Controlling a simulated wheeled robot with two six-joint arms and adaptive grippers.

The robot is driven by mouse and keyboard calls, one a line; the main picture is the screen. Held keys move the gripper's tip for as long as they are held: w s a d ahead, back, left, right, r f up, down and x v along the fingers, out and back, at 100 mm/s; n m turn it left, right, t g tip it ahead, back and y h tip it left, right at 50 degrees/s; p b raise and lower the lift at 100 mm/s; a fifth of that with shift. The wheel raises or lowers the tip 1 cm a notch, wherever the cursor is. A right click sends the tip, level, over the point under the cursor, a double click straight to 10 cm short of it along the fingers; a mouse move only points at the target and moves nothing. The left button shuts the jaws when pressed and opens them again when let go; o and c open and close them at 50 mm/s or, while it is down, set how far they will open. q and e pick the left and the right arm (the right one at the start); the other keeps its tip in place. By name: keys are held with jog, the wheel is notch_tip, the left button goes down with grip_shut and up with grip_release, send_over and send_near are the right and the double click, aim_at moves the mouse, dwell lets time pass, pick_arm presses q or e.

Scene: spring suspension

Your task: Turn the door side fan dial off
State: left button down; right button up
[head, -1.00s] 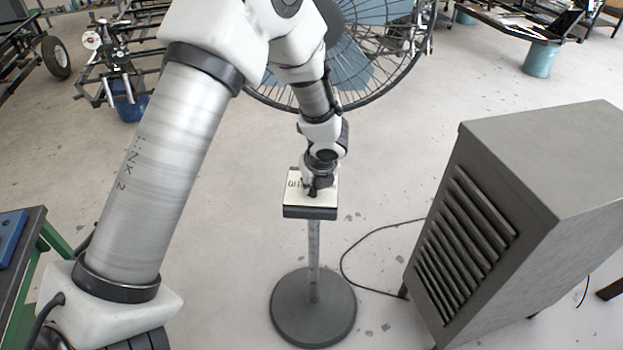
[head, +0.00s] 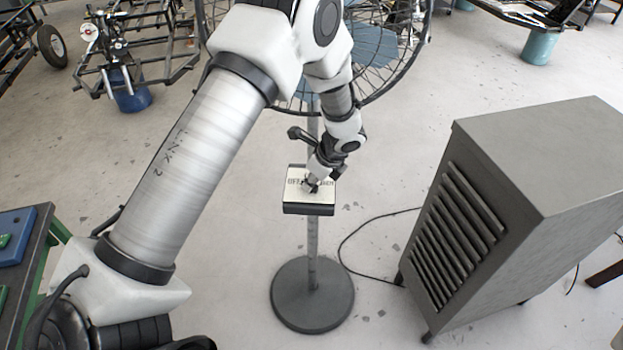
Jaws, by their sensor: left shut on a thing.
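The fan's control box (head: 309,209) sits on a pole above a round grey base (head: 312,293). Its pale top plate (head: 296,175) carries printed lettering, of which "OFF" shows at the left. The large caged fan (head: 376,60) stands behind, partly hidden by my left arm. My left gripper (head: 311,187) is over the middle of the plate, tilted, with its fingers shut on the dial. The dial itself is mostly hidden by the fingers, so its pointing direction cannot be told. My right gripper is out of view.
A grey louvred cabinet (head: 520,190) stands on the right, with a black cable (head: 350,238) running on the floor from it toward the fan stand. A green-edged workbench (head: 38,250) is at the left edge. Metal frames (head: 125,55) and a blue bucket (head: 128,95) stand behind.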

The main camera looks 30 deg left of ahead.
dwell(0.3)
pick_arm(q)
jog(key=c, duration=1.1)
grip_release()
jog(key=shift+f, duration=0.1)
jog(key=shift+c, duration=0.2)
jog(key=shift+d+r, duration=0.1)
jog(key=shift+r, duration=0.35)
jog(key=shift+d+r, duration=0.95)
jog(key=shift+d, duration=0.15)
jog(key=d, duration=1)
jog(key=shift+d, duration=0.3)
